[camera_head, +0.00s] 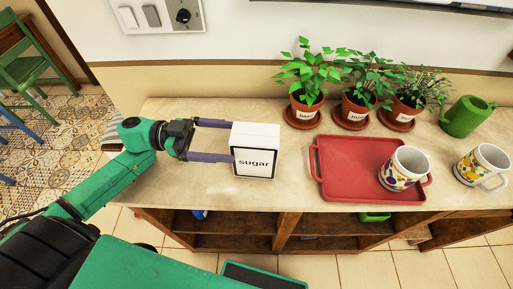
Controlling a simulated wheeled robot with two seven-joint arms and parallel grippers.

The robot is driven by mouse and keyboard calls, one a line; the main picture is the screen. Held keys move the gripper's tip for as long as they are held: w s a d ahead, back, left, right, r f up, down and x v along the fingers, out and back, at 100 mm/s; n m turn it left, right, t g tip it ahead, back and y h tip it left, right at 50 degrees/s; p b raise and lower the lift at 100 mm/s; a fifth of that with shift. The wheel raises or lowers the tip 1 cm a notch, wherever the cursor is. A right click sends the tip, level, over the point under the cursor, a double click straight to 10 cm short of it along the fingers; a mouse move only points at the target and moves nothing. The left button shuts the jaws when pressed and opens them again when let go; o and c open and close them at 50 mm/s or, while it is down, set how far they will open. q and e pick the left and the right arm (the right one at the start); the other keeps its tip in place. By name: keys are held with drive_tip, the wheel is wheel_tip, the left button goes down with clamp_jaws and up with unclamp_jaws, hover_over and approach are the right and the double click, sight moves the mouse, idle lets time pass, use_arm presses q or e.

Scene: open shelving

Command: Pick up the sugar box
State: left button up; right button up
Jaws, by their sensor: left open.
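The sugar box (255,152) is a white box with a dark-framed "sugar" label. It stands upright on the shelf's top, left of the red tray. My left gripper (232,141) comes in from the left and is open. Its two purple fingers point right at the box, one toward the back and one toward the front. The fingertips reach the box's left side; I cannot tell whether they touch it. My right gripper is not in view.
The wooden shelving (285,195) has a red tray (335,185) with a patterned mug (402,170) on it. A second mug (482,166) and a green watering can (466,117) are at right. Potted herbs (305,105) line the back by the wall.

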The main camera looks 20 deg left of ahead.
sight(255, 143)
use_arm(q)
drive_tip(key=d, duration=0.2)
drive_tip(key=d+p, duration=0.1)
drive_tip(key=d, duration=0.3)
drive_tip(key=shift+w+d+r+p, duration=0.2)
drive_tip(key=shift+w+d+p, duration=0.15)
drive_tip(key=shift+w+p, duration=0.05)
drive_tip(key=shift+d+f, duration=0.1)
drive_tip(key=shift+d, duration=0.05)
clamp_jaws()
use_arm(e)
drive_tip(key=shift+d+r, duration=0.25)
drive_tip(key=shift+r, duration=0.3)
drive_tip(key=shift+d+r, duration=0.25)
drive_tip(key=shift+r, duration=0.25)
